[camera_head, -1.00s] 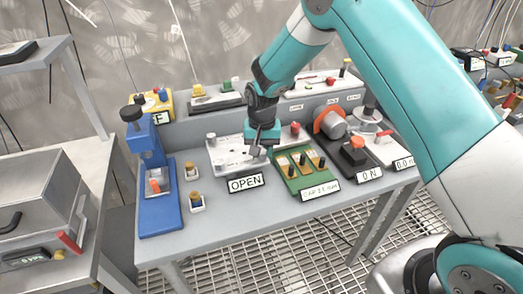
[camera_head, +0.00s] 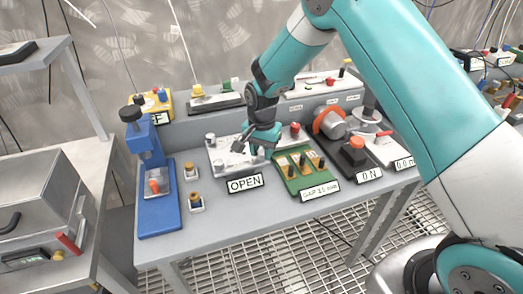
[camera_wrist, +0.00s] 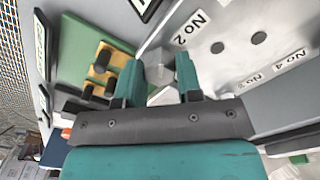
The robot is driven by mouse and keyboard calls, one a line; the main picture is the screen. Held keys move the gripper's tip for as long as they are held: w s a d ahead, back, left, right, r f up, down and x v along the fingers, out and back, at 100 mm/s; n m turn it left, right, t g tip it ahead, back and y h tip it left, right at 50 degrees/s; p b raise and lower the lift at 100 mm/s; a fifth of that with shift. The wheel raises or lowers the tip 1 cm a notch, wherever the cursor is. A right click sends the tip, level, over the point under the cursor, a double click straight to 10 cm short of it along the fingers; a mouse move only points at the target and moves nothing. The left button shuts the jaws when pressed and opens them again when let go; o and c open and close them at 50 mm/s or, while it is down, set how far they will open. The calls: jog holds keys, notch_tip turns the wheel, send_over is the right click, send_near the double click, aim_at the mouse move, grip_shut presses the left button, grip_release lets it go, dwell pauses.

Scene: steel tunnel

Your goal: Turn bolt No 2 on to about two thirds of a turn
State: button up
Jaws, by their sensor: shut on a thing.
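A pale metal plate (camera_head: 222,160) lies on the table behind the OPEN sign (camera_head: 245,183). In the wrist view, the plate (camera_wrist: 225,25) carries a "No 2" label (camera_wrist: 192,27). Bolt No 2 (camera_wrist: 158,68), a grey hexagonal head beside that label, sits between the two teal fingers. My gripper (camera_wrist: 158,78) is shut on it. In the head view my gripper (camera_head: 260,151) is low over the right part of the plate, and the bolt is hidden there. The wrist view also shows "No 3" and "No 4" labels and two dark round holes (camera_wrist: 218,47).
A green board (camera_head: 297,172) with yellow-and-black parts stands close on the right. Beyond it is a dark block with an orange button (camera_head: 357,143) and an ON sign. A blue press (camera_head: 155,185) stands at the left.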

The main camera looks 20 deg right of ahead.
aim_at(262, 151)
jog(key=shift+r, duration=0.1)
jog(key=o, duration=0.9)
jog(key=shift+o, duration=0.2)
notch_tip(262, 151, up, 17)
jog(key=b, duration=0.1)
jog(key=shift+r+b, duration=0.15)
jog(key=shift+b, duration=0.25)
